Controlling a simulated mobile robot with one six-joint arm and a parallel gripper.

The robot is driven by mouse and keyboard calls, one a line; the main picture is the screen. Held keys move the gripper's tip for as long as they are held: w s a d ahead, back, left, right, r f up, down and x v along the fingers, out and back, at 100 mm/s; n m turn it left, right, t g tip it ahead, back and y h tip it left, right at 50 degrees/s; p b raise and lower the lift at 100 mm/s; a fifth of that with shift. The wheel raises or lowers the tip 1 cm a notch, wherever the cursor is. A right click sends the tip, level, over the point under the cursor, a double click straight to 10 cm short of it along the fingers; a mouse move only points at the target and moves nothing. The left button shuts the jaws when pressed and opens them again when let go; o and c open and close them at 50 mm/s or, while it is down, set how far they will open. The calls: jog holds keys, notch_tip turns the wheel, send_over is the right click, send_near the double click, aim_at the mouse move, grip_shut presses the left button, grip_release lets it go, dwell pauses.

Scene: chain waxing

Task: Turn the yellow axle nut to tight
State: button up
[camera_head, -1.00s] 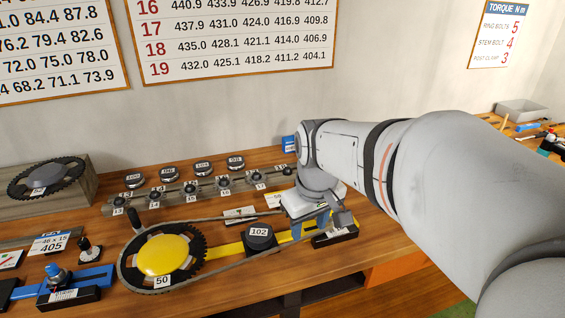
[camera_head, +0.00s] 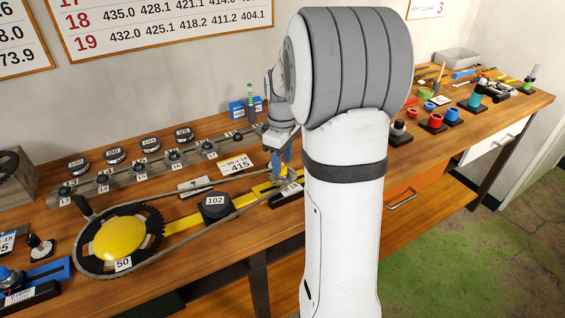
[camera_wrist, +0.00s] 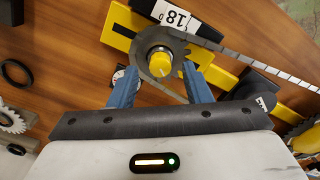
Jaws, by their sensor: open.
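The yellow axle nut (camera_wrist: 160,64) shows end-on in the wrist view, at the centre of a grey round hub that the chain (camera_wrist: 255,65) runs around. My gripper (camera_wrist: 159,70) is open, with one blue finger on each side of the nut. I cannot tell whether the fingers touch it. In the head view, my gripper (camera_head: 286,158) is low over the right end of the yellow bar (camera_head: 183,223), and the nut is hidden behind my arm and gripper.
A chainring with a yellow centre (camera_head: 120,238) stands at the bar's left end, with a black block marked 102 (camera_head: 215,207) between. A rail of numbered sprockets (camera_head: 150,170) lies behind. Red and blue parts (camera_head: 435,120) stand farther right on the bench.

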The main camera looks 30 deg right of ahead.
jog(key=shift+f, duration=0.8)
jog(key=shift+c, duration=0.5)
grip_shut()
jog(key=shift+m, duration=0.4)
jog(key=m, duration=1.2)
jog(key=shift+b, duration=0.3)
jog(key=shift+m, duration=0.4)
